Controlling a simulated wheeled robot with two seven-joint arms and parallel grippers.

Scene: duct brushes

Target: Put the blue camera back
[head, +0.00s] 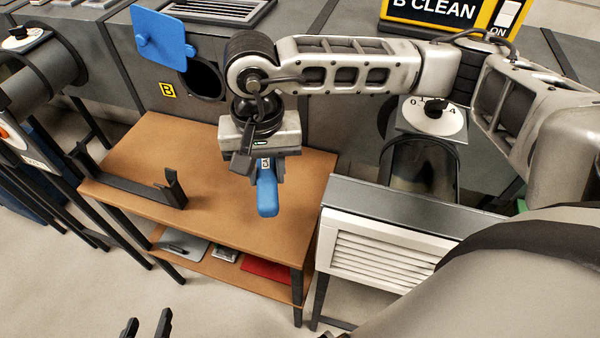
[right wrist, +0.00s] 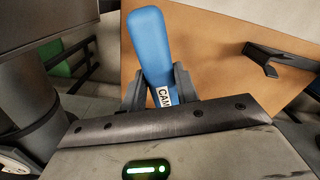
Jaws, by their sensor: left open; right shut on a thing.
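The blue camera (head: 267,197) is a rounded blue bar with a white label reading "CAM". My right gripper (head: 263,163) is shut on its labelled end and holds it over the right part of the wooden table (head: 225,215). In the right wrist view the camera (right wrist: 151,45) stands out from between the two dark fingers (right wrist: 160,95). I cannot tell how high above the table it is. A black bracket (head: 135,188) with upturned ends lies on the table's left part, empty; it also shows in the right wrist view (right wrist: 280,57). My left gripper (head: 147,328) is open and empty at the bottom edge.
A blue hatch (head: 163,40) stands open beside a round dark duct opening (head: 205,80) marked B. A white louvred vent box (head: 385,250) stands right of the table. A lower shelf (head: 205,265) holds a grey tray and something red. The table's middle is clear.

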